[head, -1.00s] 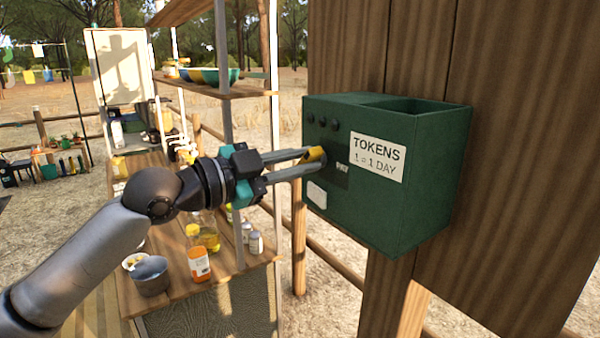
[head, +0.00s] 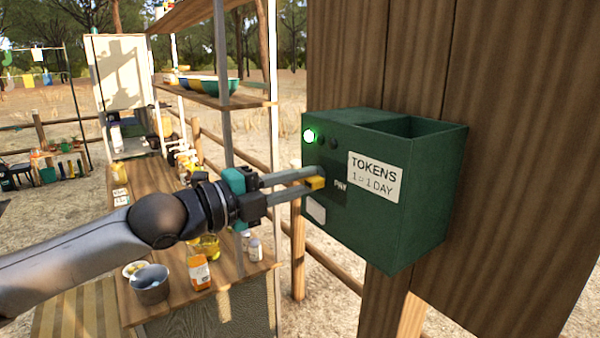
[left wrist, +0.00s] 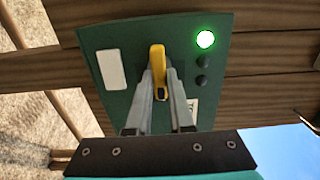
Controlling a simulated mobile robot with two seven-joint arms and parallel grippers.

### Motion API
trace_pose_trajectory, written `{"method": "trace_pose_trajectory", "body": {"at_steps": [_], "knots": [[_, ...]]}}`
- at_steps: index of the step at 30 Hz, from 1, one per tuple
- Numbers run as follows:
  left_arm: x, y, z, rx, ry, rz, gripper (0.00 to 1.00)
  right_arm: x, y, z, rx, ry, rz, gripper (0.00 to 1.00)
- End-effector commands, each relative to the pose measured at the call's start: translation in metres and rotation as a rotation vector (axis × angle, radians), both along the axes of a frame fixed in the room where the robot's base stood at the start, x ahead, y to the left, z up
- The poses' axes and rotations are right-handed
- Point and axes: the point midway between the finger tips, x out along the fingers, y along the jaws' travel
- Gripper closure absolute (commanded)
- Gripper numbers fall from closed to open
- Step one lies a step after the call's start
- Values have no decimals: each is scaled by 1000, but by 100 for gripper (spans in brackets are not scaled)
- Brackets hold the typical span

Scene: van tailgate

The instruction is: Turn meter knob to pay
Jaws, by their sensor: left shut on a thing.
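The green token meter (head: 385,215) is fixed to a wooden post, with a "TOKENS 1 = 1 DAY" label (head: 375,176) on its front. Its yellow knob (head: 316,183) sits beside a dark "PAY" plate. My left gripper (head: 312,182) is shut on the knob, and the left wrist view shows the yellow knob (left wrist: 157,58) between the fingertips (left wrist: 158,80). One lamp (head: 309,136) glows green, also in the left wrist view (left wrist: 206,39); the two lamps beside it are dark. My right gripper is not in view.
A shelf with bowls (head: 215,85) stands behind my arm. Wooden boards (head: 530,150) back the meter.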

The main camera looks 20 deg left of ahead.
Motion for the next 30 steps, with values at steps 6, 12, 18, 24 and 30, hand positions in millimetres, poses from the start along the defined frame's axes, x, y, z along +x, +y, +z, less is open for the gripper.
{"method": "trace_pose_trajectory", "body": {"at_steps": [6,12,18,24,30], "knots": [[0,0,0,52,-39,-1,100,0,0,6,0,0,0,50],[0,0,-1,67,-51,-1,100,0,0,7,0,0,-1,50],[0,0,-1,68,-52,-1,100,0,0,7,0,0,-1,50],[0,0,-1,67,-51,-1,72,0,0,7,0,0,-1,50],[0,0,-1,66,-52,0,50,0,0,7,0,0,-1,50]]}}
